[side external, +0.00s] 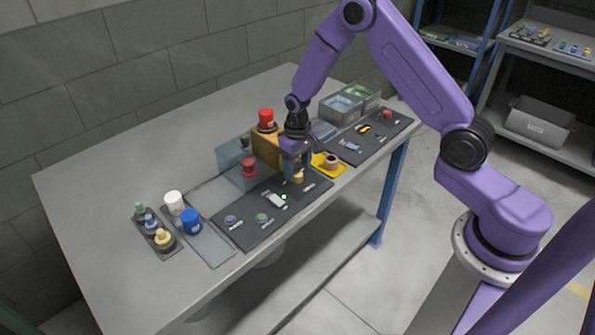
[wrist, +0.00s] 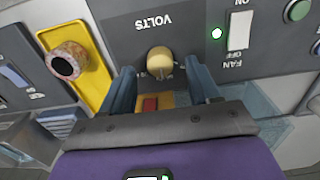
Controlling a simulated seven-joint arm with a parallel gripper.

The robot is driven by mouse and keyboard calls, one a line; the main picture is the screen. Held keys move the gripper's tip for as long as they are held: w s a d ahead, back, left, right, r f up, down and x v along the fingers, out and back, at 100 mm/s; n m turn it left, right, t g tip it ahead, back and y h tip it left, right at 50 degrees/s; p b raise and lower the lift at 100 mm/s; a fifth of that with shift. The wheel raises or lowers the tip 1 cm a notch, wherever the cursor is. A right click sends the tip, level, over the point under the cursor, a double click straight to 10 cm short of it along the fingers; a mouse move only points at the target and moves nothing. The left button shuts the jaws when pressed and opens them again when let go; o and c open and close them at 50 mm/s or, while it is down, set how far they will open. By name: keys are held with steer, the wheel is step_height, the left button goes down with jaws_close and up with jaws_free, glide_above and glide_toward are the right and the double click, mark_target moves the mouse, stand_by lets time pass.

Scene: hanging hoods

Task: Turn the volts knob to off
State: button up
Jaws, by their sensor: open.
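The volts knob (wrist: 160,60) is a round cream-yellow knob on the dark panel, beside the upside-down word VOLTS in the wrist view. In the side view the knob (side external: 298,178) shows small beneath my gripper. My gripper (wrist: 160,70) is open, with one blue finger on each side of the knob. I cannot tell whether either finger touches it. In the side view my gripper (side external: 297,166) points down at the dark panel (side external: 255,228). Small marks by the knob are partly hidden, and its setting cannot be read.
A white FAN switch (wrist: 239,30) and a lit green lamp (wrist: 217,33) are right of the knob in the wrist view. A yellow tray (wrist: 84,91) holds a brownish round piece (wrist: 67,61). A yellow-orange box (side external: 268,148) with a red-topped item (side external: 266,119) stands close behind my gripper.

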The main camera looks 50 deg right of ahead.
steer(key=shift+f, duration=1.15)
steer(key=c, duration=1)
steer(key=shift+c, duration=0.2)
steer(key=shift+n, duration=0.4)
steer(key=n, duration=0.5)
steer(key=shift+n, duration=0.3)
steer(key=n, duration=0.5)
steer(key=shift+n, duration=0.4)
